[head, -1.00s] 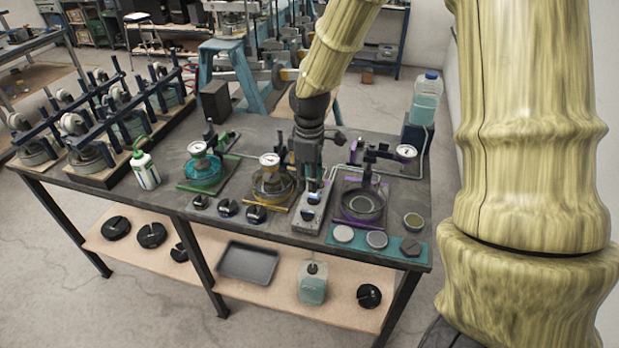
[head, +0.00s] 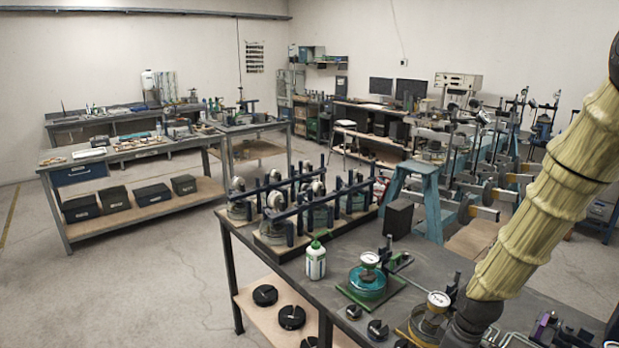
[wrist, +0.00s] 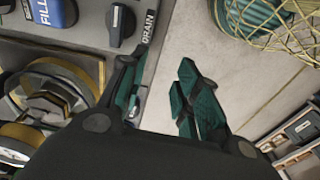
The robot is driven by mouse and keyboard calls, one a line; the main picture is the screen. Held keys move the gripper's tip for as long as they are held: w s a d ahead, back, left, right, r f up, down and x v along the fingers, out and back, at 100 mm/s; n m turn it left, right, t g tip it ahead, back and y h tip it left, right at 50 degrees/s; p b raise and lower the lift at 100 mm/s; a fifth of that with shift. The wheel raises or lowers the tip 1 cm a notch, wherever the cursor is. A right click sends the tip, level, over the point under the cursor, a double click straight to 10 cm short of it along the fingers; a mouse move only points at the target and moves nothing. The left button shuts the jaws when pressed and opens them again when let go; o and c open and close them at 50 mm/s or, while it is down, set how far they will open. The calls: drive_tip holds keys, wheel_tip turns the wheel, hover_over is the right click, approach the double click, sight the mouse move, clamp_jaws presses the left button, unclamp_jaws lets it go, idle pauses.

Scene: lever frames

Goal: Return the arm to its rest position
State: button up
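My arm (head: 545,190) enters the head view from the right and slants down to its dark wrist (head: 470,320) at the lower edge, over the bench beside the yellow-based gauge unit (head: 430,318). The gripper itself is out of the head view. In the wrist view my gripper (wrist: 160,92) shows two dark fingers with teal pads, apart with an empty gap between them. A grey panel with a blue FILL lever (wrist: 55,12) and a black DRAIN lever (wrist: 120,22) lies beyond the left finger.
The dark bench top (head: 400,250) holds a green-capped bottle (head: 316,260), a teal gauge unit (head: 367,282) and lever frames (head: 310,205). In the wrist view, brass rings (wrist: 45,95) lie left and a yellow wire shape (wrist: 270,25) lies upper right. Floor left of the bench is clear.

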drive_tip(key=s+a+f+m+b, duration=0.1)
drive_tip(key=s+a+f+m, duration=0.15)
drive_tip(key=s+f, duration=0.45)
drive_tip(key=s+a+f+m+b, duration=0.1)
drive_tip(key=s+a+f+b, duration=0.2)
drive_tip(key=f, duration=0.8)
drive_tip(key=s+a+f+m+b, duration=0.1)
drive_tip(key=s+f+m, duration=0.1)
drive_tip(key=s+f, duration=0.4)
drive_tip(key=s+a+f+m+h+b, duration=0.1)
drive_tip(key=s+a+f+m+b, duration=0.1)
drive_tip(key=s+f, duration=0.5)
drive_tip(key=s+m, duration=0.1)
drive_tip(key=s, duration=0.3)
drive_tip(key=shift+s, duration=0.3)
